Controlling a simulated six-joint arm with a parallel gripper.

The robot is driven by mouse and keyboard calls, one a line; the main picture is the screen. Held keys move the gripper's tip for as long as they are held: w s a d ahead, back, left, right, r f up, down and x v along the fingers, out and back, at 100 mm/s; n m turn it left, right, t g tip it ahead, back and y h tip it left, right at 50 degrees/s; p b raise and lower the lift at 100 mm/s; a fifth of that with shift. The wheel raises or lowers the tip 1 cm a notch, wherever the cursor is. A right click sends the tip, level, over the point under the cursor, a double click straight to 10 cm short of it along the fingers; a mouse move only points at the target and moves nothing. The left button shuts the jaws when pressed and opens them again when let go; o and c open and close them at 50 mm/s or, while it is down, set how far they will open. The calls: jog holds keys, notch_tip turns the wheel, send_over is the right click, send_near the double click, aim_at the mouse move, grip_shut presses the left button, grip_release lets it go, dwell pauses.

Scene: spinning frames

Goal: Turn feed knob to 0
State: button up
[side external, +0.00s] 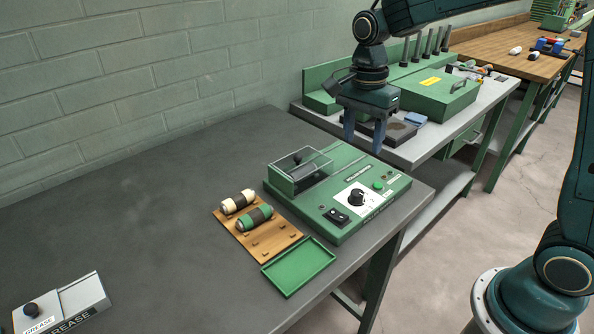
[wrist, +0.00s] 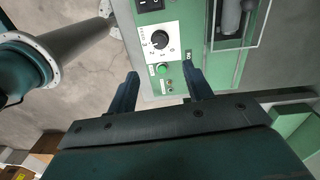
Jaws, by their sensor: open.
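The feed knob (side external: 357,198) is a black round knob on a white dial plate, on the sloped front of a green machine (side external: 330,226). In the wrist view the feed knob (wrist: 160,40) shows beyond the fingertips, with digits around it; its exact setting is too small to tell. My gripper (side external: 362,137) is open and empty, fingers pointing down, above and behind the machine. In the wrist view my gripper (wrist: 162,80) has its two fingers spread wide, apart from the knob, with a green button (wrist: 162,69) seen between them.
A black rocker switch (side external: 336,216) sits beside the dial. A clear-lidded box (side external: 300,170) rises on the machine's left. A wooden rack (side external: 270,243) with bobbins and a green tray (side external: 298,268) lie in front. A grey grease box (side external: 62,304) stands at lower left.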

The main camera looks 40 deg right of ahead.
aim_at(357, 192)
jog(key=f, duration=1.3)
jog(key=shift+s+f, duration=0.3)
jog(key=c, duration=1)
